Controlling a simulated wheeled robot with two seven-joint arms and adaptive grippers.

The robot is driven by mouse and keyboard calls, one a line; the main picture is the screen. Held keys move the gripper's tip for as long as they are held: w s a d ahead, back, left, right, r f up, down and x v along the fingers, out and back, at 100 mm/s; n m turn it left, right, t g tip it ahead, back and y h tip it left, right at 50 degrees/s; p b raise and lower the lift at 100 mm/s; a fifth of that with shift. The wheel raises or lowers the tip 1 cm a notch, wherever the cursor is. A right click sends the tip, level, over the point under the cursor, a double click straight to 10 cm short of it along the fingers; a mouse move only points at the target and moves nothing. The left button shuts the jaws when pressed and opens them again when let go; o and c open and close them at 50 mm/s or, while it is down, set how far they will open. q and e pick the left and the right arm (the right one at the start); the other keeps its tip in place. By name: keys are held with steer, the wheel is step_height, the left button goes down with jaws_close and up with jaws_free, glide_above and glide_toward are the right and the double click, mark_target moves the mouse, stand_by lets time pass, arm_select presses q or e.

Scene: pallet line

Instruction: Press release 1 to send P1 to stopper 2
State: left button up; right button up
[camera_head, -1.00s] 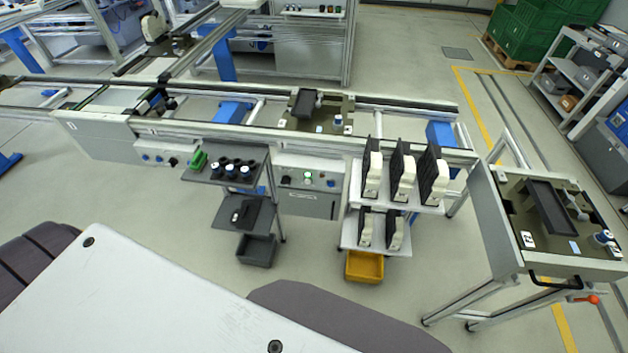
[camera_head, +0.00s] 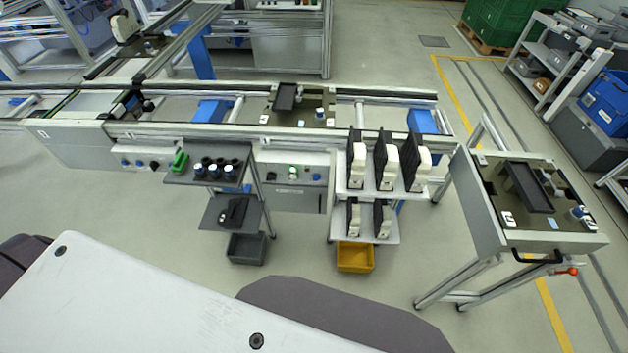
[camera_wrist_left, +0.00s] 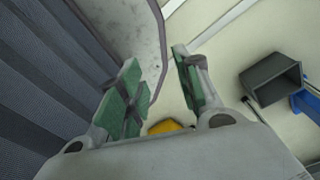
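A pallet (camera_head: 271,118) with a dark tray on it sits on the conveyor (camera_head: 225,131) in the head view; its label is too small to read. Below it, a control panel (camera_head: 270,173) carries a green-lit button (camera_head: 293,172) and a blue button (camera_head: 316,177). A second panel (camera_head: 150,160) with blue and black knobs is farther left. I cannot read which button is release 1. My left gripper (camera_wrist_left: 156,75) shows only in the left wrist view, its green-padded fingers apart and empty, away from the panels. My right gripper is in neither view.
A shelf of black-and-white parts (camera_head: 366,188) and a dark tray stand (camera_head: 207,176) flank the panel in front of the conveyor. A yellow bin (camera_head: 355,257) and a grey bin (camera_head: 247,249) are low down. A cart with another pallet (camera_head: 478,205) stands right. Open floor lies before them.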

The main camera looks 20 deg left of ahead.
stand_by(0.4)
arm_select(q)
jaws_close()
steer(key=shift+a, duration=0.1)
stand_by(1.1)
